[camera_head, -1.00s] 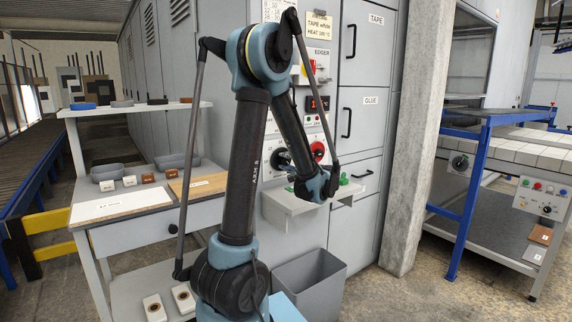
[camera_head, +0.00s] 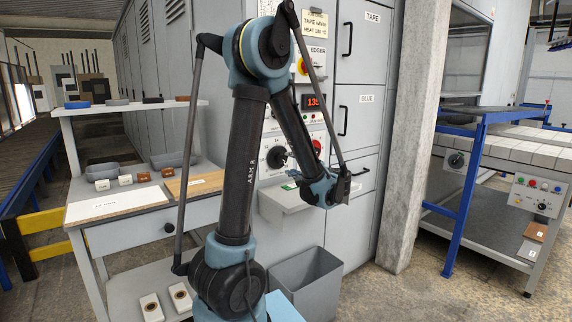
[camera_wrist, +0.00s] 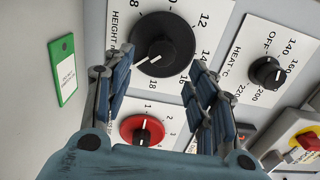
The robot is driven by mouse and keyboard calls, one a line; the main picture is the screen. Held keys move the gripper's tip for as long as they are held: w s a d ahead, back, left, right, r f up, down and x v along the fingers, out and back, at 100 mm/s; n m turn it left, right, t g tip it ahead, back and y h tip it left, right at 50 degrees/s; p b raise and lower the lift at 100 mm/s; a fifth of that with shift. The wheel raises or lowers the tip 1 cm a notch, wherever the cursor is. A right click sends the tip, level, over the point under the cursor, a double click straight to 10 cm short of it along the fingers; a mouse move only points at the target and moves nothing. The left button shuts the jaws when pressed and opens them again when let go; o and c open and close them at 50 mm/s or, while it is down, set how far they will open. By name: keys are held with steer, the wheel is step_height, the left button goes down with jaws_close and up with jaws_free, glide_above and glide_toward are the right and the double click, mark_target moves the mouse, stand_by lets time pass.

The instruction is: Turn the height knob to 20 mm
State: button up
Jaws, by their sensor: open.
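The black height knob (camera_wrist: 164,48) is in the upper middle of the wrist view, on a white dial plate marked HEIGHT. Its white pointer line points left and slightly down in that picture; the exact reading is unclear. The same dial's knob shows in the head view (camera_head: 277,157), left of my gripper (camera_head: 340,188). In the wrist view my gripper (camera_wrist: 159,70) is open, its two fingers spread on either side of the knob's lower part. Nothing is between the fingertips that I can see held, and I cannot tell any contact.
A red knob (camera_wrist: 142,130) sits below the height knob, between the fingers. A HEAT knob (camera_wrist: 267,73) is to the right, with a yellow-framed red switch (camera_wrist: 308,140) below it. A green tag (camera_wrist: 63,70) is at left. A grey shelf (camera_head: 272,205) juts out below the panel.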

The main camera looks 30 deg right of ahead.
steer(key=shift+s+d, duration=0.15)
steer(key=shift+s, duration=1.2)
steer(key=shift+s+d, duration=0.1)
steer(key=shift+s, duration=1.25)
steer(key=w+a+f+n+g+y, duration=0.1)
steer(key=w+a+f+n+g, duration=0.15)
steer(key=a, duration=0.65)
steer(key=w+a+f+n+g+y, duration=0.15)
steer(key=a+g, duration=0.25)
steer(key=a, duration=0.5)
steer(key=w+a+f+n+g+y, duration=0.1)
steer(key=a+f+n+g, duration=0.2)
steer(key=a, duration=0.6)
steer(key=s+a+f+n+g+h, duration=0.2)
steer(key=s+a+f+n+g, duration=0.1)
steer(key=s+a, duration=0.4)
steer(key=s+a+f+n+g+h, duration=0.2)
steer(key=s+a+f+n, duration=0.4)
steer(key=s, duration=0.4)
steer(key=shift+a+n+g+h, duration=0.35)
steer(key=shift+a+n+g, duration=0.3)
steer(key=shift+a+n, duration=0.15)
